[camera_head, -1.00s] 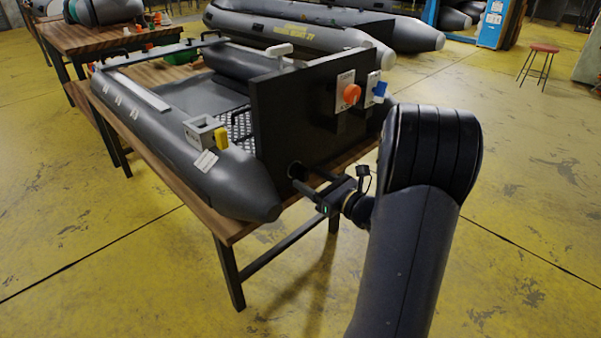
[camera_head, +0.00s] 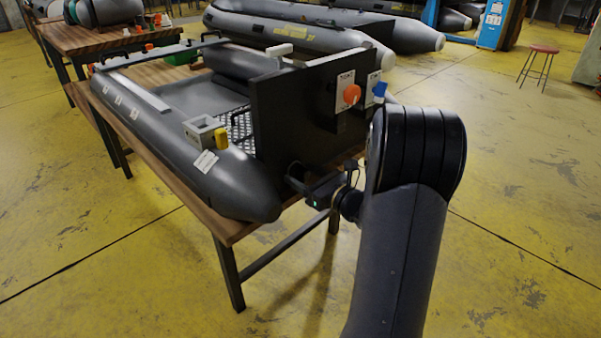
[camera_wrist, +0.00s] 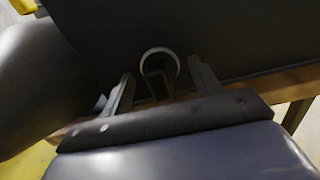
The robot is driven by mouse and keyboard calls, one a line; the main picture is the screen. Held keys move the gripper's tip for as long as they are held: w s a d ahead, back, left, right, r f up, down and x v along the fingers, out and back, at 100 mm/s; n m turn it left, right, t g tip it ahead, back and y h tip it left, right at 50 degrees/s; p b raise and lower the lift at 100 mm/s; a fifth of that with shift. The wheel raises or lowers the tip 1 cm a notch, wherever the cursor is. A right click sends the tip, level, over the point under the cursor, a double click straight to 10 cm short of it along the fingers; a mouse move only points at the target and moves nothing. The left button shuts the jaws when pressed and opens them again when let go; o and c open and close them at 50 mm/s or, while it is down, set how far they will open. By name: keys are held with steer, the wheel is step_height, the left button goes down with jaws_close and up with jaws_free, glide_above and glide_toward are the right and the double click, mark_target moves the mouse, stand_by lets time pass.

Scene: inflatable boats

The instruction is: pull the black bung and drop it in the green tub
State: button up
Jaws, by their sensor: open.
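The black bung (camera_wrist: 157,77) shows in the wrist view as a dark block-like grip in front of a pale ring (camera_wrist: 160,55) on the dark transom. My gripper (camera_wrist: 163,84) is open, with one finger on each side of the bung; I cannot tell whether either touches it. In the head view my gripper (camera_head: 297,178) is at the low part of the black transom (camera_head: 293,115), and the bung is hidden or too dark to make out.
The grey inflatable boat (camera_head: 215,175) lies on a wooden table (camera_head: 228,228). An orange knob (camera_head: 351,94) and a blue part (camera_head: 379,90) sit higher on the transom. Open yellow floor lies right.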

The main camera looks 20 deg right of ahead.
mark_target(307, 177)
steer(key=shift+c, duration=0.2)
stand_by(0.6)
jaws_close()
steer(key=shift+v, duration=3)
